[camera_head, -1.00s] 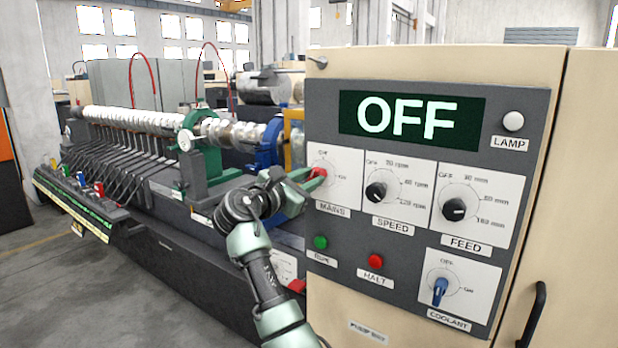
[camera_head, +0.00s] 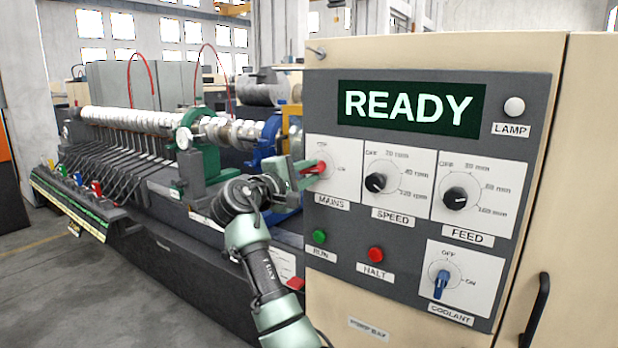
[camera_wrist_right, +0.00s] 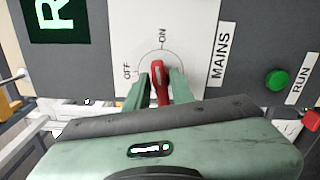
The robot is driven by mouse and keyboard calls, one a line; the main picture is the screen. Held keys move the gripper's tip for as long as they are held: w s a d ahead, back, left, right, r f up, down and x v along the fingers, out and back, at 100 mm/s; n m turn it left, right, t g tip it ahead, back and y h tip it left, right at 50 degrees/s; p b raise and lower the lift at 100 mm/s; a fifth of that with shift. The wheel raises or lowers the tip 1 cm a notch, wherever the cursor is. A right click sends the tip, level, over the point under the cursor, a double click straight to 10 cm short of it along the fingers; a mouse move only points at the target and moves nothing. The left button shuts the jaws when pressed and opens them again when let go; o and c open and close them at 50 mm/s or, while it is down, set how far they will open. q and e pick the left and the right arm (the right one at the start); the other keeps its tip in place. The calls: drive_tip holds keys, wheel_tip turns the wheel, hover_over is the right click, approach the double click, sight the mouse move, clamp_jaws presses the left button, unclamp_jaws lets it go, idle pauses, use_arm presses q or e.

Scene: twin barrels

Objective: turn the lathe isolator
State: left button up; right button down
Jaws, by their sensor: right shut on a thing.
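The isolator is the red handle (camera_head: 316,168) marked MAINS, on a white plate (camera_head: 345,185) at the upper left of the control panel. My right gripper (camera_head: 309,171) reaches it from the left and is shut on it. In the right wrist view the red handle (camera_wrist_right: 158,78) sits between the two green fingers of the gripper (camera_wrist_right: 161,86). Its tip points up towards the ON mark, away from OFF. The display (camera_head: 411,103) reads READY. My left gripper is not in view.
Speed knob (camera_head: 376,183), feed knob (camera_head: 454,198) and blue coolant knob (camera_head: 440,284) are on the same panel. The green RUN button (camera_head: 319,236) and red HALT button (camera_head: 376,254) lie below the isolator. The lathe (camera_head: 190,160) stands behind my right arm.

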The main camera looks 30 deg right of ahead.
drive_tip(key=shift+f+m+b, duration=0.2)
drive_tip(key=shift+m+b, duration=0.3)
drive_tip(key=shift+m, duration=0.7)
drive_tip(key=c, duration=1.4)
unclamp_jaws()
drive_tip(key=shift+r, duration=0.1)
drive_tip(key=b+v, duration=0.2)
drive_tip(key=v, duration=0.5)
drive_tip(key=shift+s+a, duration=0.2)
drive_tip(key=shift+a, duration=0.2)
